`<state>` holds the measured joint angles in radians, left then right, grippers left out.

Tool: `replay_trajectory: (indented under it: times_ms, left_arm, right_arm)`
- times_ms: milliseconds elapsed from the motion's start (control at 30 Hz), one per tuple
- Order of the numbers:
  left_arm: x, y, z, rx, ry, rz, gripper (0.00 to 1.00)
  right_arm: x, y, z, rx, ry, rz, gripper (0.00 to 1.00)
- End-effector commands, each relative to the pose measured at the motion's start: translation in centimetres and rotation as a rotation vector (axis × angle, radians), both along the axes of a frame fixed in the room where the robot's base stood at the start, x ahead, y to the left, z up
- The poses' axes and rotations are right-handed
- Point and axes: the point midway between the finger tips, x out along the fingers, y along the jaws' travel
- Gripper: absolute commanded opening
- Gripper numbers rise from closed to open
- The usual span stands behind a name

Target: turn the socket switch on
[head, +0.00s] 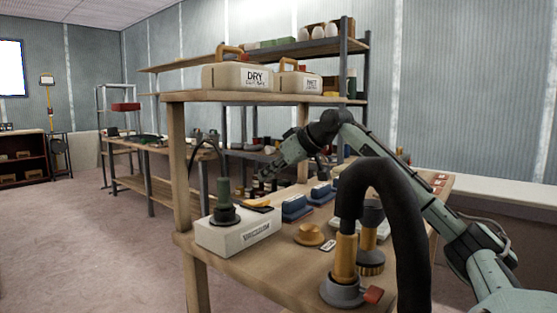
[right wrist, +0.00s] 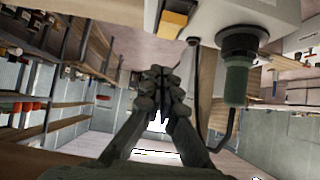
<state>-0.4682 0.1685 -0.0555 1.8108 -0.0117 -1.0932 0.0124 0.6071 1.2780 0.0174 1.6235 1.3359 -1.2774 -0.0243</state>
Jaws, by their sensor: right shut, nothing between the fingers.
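The socket box (head: 240,236) is white with a dark label on its front, and it stands on the near end of the bench. A green plug (head: 224,197) with a dark collar stands upright on it. Beside the plug, an orange-yellow switch (head: 257,204) shows on a dark base; whether it is on or off I cannot tell. In the right wrist view the switch (right wrist: 174,22) is partly cut off at the top, with the plug (right wrist: 237,78) to its right. My right gripper (head: 266,171) is shut and empty, above and beyond the box, apart from it. My left gripper is out of view.
A black hose (head: 386,190) arches up at the bench's near right. A tan round piece (head: 310,235) and blue blocks (head: 296,208) lie right of the box. A shelf with labelled cases (head: 238,77) hangs above, and a wooden post (head: 178,150) rises at left.

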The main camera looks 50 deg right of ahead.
Motion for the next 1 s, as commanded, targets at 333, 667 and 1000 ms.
replay_trajectory:
  times_ms: [333,667,1000]
  left_arm:
    - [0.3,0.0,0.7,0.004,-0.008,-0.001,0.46]
    - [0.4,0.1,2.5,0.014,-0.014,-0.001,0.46]
    - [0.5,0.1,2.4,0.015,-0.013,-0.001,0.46]
  right_arm:
    - [0.7,0.0,-3.9,-0.002,0.004,0.000,0.00]
    - [0.1,0.0,-5.0,-0.001,0.000,0.001,0.00]
    - [0.1,0.0,-5.4,0.001,0.001,0.001,0.00]
